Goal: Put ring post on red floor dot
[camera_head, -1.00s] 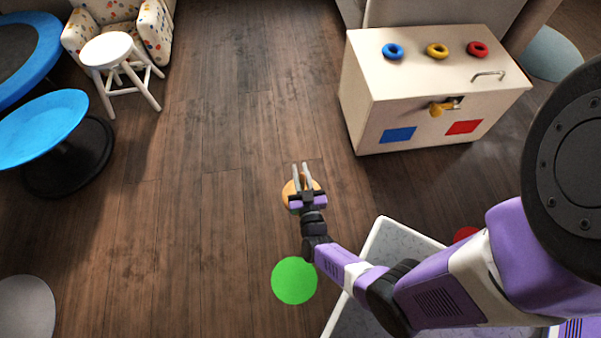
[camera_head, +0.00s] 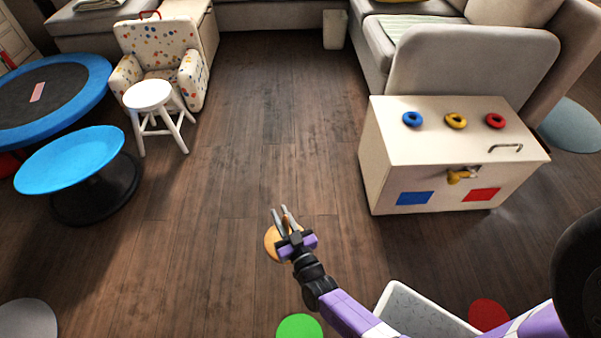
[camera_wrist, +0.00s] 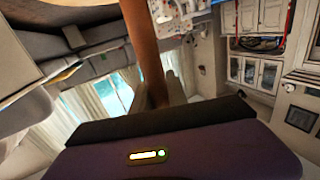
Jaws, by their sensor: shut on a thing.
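The ring post (camera_head: 270,242) shows in the head view as a round tan wooden piece, partly covered by my gripper (camera_head: 281,212). In the wrist view a brown wooden post (camera_wrist: 145,50) runs up between the fingers. My gripper is shut on it. I cannot tell how far it is above the floor. The red floor dot (camera_head: 487,313) lies at the lower right in the head view, beyond the white bin and partly hidden by my arm.
A green floor dot (camera_head: 299,327) lies below my gripper. A white bin (camera_head: 393,298) stands between my forearm and the red dot. A cream box (camera_head: 410,178) with coloured rings is at right. A blue round table (camera_head: 70,158) and white stool (camera_head: 150,95) are left. The middle floor is clear.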

